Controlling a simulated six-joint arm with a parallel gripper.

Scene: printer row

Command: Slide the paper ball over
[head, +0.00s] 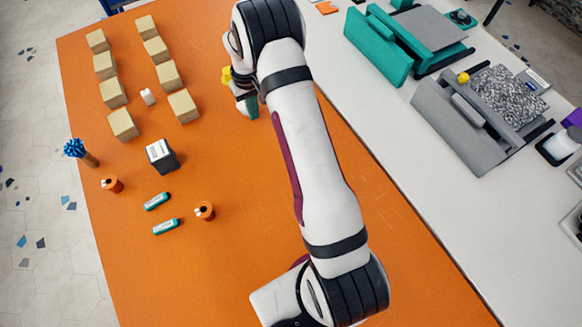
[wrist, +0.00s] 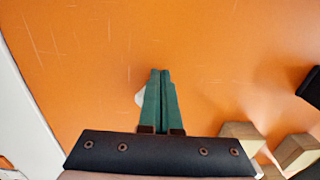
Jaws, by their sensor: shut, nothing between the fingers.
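A small whitish rounded thing, which looks like the paper ball (wrist: 139,98), lies on the orange table in the wrist view. It is just left of my gripper's green fingers, which partly cover it; I cannot tell whether they touch. In the head view I cannot make it out, and my arm covers part of that area. My gripper (wrist: 165,73) is shut with nothing between its fingers, pointing down low over the table. Its green fingers also show in the head view (head: 250,105).
Two rows of wooden blocks (head: 123,125) stand at left with a small white object (head: 148,97) between them. A black-and-white box (head: 161,155), orange cups (head: 204,210) and teal items (head: 157,201) are nearer. Printers (head: 465,115) stand on the white counter at right.

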